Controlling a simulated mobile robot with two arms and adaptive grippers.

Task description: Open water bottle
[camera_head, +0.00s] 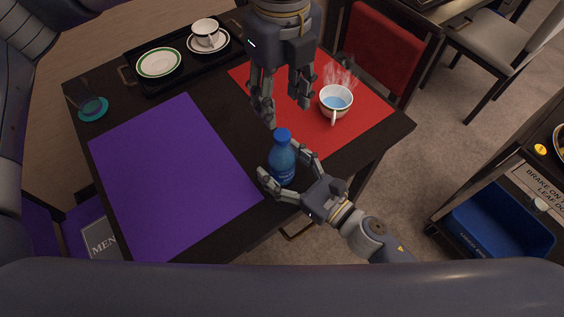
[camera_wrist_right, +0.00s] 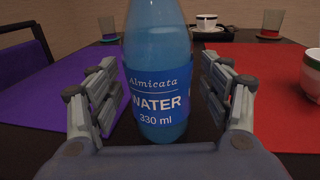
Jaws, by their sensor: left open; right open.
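A blue water bottle (camera_head: 282,160) with a blue cap (camera_head: 283,135) stands upright on the dark table, between the purple and red mats. My right gripper (camera_head: 285,168) is open, with its fingers on either side of the bottle's body. In the right wrist view the bottle (camera_wrist_right: 158,75) stands between the two open fingers, with a gap visible on each side; its cap is out of that view. My left gripper (camera_head: 286,115) is open and empty, pointing down above the red mat, behind and above the cap.
A steaming cup (camera_head: 336,101) stands on the red mat (camera_head: 372,112), right of my left gripper. A purple mat (camera_head: 170,180) lies empty at left. A black tray (camera_head: 180,79) holds a plate (camera_head: 159,62) and a cup on a saucer. A glass (camera_head: 92,105) stands at the left edge.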

